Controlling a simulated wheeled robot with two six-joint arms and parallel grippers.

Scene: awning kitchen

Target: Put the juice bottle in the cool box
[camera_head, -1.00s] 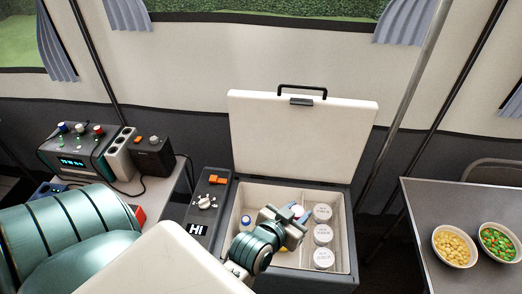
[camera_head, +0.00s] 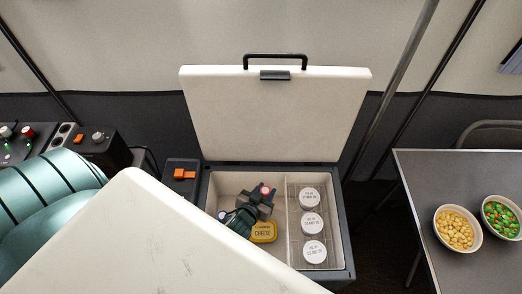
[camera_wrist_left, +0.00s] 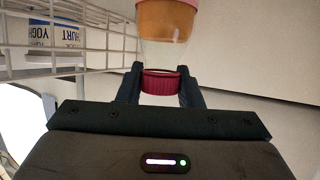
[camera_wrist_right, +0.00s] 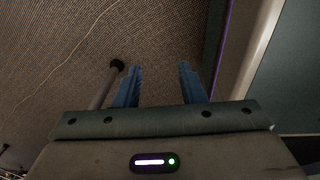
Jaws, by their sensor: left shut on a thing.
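The juice bottle (camera_wrist_left: 166,20), with orange juice, a clear neck and a red cap, shows in the left wrist view. My left gripper (camera_wrist_left: 160,84) is shut on its cap. In the head view my left gripper (camera_head: 264,194) is down inside the open cool box (camera_head: 343,230), in its wider left compartment. Only a red and white top shows between the fingers there; the bottle's body is hidden. I cannot tell whether its base touches the box floor. My right gripper (camera_wrist_right: 157,84) is open and empty, above a brown woven floor.
A yellow cheese pack (camera_head: 263,232) lies just in front of the gripper. White-lidded yoghurt tubs (camera_head: 311,223) stand behind a wire rack (camera_wrist_left: 100,38) on the right. The lid (camera_head: 275,115) stands open behind. A table with two bowls (camera_head: 454,228) is at right.

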